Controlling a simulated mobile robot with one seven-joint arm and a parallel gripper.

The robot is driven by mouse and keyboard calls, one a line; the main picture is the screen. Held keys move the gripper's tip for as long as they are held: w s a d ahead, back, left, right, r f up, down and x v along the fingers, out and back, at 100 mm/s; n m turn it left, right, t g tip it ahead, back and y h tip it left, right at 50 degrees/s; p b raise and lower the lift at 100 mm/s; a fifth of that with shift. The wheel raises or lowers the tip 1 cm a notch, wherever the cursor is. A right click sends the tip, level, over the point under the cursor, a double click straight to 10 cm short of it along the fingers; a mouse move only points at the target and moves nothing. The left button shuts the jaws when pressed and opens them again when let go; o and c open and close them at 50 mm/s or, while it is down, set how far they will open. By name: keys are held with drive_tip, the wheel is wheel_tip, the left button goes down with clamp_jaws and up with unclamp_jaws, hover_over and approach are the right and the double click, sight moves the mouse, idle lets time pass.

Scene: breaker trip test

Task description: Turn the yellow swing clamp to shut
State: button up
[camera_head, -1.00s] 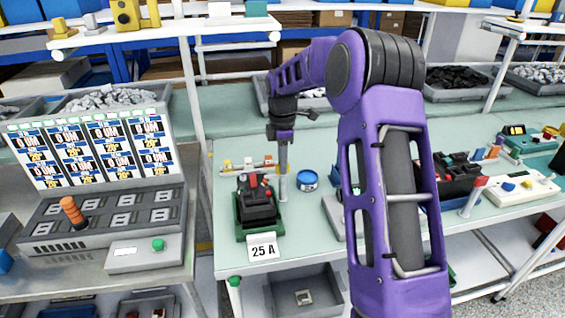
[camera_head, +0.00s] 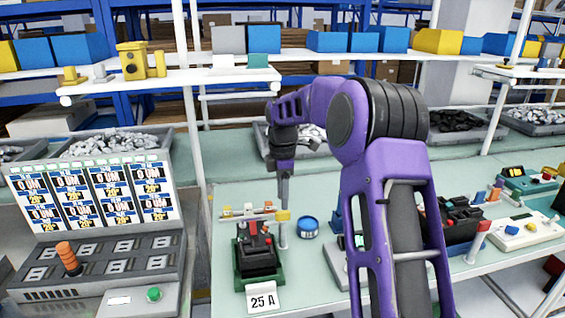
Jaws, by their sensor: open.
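The yellow swing clamp (camera_head: 283,216) shows as a small yellow piece at the top of a short grey post (camera_head: 283,238). The post stands at the right side of a black breaker (camera_head: 258,258) in a green holder. The breaker has red parts on top. My gripper (camera_head: 284,203) points down directly above the yellow piece. Its jaws are open, though the fingers are small and hard to separate here. I cannot tell whether they touch the clamp or straddle it, nor exactly which way the clamp arm points.
A "25 A" card (camera_head: 262,298) stands in front of the breaker. A blue round tin (camera_head: 308,227) is to the right of the post. A thin bar with coloured blocks (camera_head: 240,213) lies behind the breaker. A console with an orange lever (camera_head: 68,258) is at the left.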

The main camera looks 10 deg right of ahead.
sight(282, 212)
wheel_tip(282, 212, up, 13)
drive_tip(key=shift+f, duration=0.15)
drive_tip(key=shift+a, duration=0.15)
